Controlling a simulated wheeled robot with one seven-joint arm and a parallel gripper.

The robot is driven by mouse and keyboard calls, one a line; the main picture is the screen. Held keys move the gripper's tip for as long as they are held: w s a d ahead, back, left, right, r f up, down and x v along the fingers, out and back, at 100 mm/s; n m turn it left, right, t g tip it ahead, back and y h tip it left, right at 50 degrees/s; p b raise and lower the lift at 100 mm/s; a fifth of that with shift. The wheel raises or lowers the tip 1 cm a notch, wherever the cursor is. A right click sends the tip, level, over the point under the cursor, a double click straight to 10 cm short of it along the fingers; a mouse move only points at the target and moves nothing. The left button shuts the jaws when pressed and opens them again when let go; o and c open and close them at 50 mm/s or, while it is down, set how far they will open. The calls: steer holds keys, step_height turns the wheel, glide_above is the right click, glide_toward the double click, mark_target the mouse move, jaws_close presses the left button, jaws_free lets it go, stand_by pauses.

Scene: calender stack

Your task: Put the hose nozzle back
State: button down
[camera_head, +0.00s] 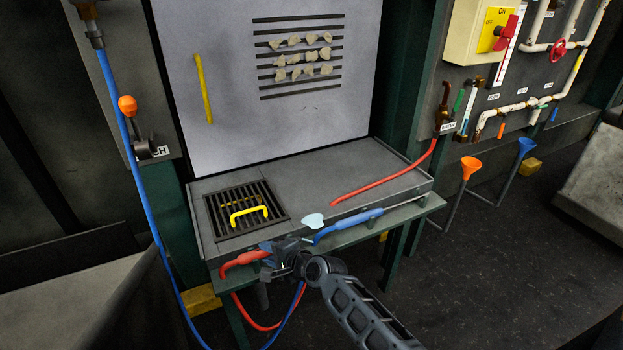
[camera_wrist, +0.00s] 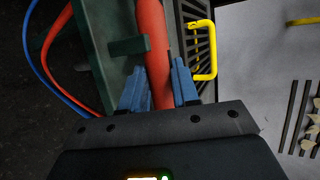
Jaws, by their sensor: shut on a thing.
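My gripper (camera_head: 273,255) is at the front edge of the grey bench, left of its middle. In the wrist view its two blue fingers (camera_wrist: 160,88) are shut on a thick red piece (camera_wrist: 151,40). This looks like a red hose's nozzle or handle; its lower end is hidden by the gripper. In the head view the red piece (camera_head: 243,259) sticks out left of the gripper, along the front edge. A green bracket (camera_wrist: 128,47) is right beside it, and I cannot tell if they touch. A blue nozzle-like tool (camera_head: 350,220) lies along the front edge, right of the gripper.
The bench (camera_head: 300,190) has a grate with a yellow handle (camera_head: 249,213). A red hose (camera_head: 385,178) lies across its right part. A blue hose (camera_head: 130,150) hangs at the left. Red and blue hoses loop below the front edge. Funnels and valve pipes are at right.

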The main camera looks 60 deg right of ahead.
stand_by(0.4)
steer(key=c, duration=0.8)
jaws_free()
steer(key=shift+o, duration=0.2)
steer(key=v, duration=0.7)
steer(key=shift+s+r+p, duration=0.25)
steer(key=shift+s+p, duration=0.1)
